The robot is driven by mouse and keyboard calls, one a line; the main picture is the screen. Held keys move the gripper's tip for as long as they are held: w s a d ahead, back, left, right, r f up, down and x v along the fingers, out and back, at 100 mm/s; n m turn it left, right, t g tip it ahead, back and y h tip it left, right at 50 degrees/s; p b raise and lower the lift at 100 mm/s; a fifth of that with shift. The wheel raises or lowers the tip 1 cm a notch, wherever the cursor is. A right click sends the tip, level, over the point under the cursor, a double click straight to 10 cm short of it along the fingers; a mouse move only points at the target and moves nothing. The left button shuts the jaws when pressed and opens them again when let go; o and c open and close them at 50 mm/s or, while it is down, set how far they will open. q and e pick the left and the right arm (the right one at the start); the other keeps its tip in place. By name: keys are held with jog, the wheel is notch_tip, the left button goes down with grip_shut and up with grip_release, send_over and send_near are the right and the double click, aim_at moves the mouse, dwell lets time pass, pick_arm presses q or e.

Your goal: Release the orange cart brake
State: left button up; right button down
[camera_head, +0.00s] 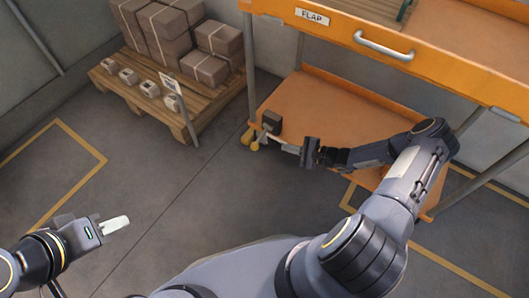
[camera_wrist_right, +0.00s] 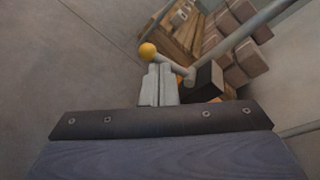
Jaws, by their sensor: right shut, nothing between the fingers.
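The orange cart (camera_head: 320,108) stands at the upper right, with a lower shelf and grey posts. Near the foot of its left post is a brake lever with a yellow knob (camera_head: 254,147). The knob also shows in the right wrist view (camera_wrist_right: 148,52), at the end of a short grey bar. My right gripper (camera_head: 289,148) is beside the lever, its pale fingers closed together and empty (camera_wrist_right: 158,84). The fingertips lie close to the knob and bar; I cannot tell whether they touch. My left gripper (camera_head: 116,224) is away at the lower left; its jaw opening is unclear.
A dark block (camera_head: 271,122) sits by the cart's left post. A wooden pallet (camera_head: 128,88) with cartons stands to the left of the cart. The cart's upper part has a pale handle (camera_head: 384,46). Floor between my arms is clear.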

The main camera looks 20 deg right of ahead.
aim_at(261, 137)
notch_tip(261, 137, down, 10)
jog(key=s+m+t+h, duration=0.1)
jog(key=m+t+h, duration=0.2)
jog(key=m, duration=0.2)
jog(key=shift+s+d+f+m, duration=0.25)
jog(key=shift+s+d+m, duration=0.05)
jog(key=shift+w+a, duration=0.1)
jog(key=w+a+r+b, duration=0.1)
jog(key=w+a+b, duration=0.3)
jog(key=w+a, duration=0.3)
jog(key=shift+w+a, duration=0.25)
jog(key=shift+w, duration=0.5)
jog(key=shift+r, duration=0.1)
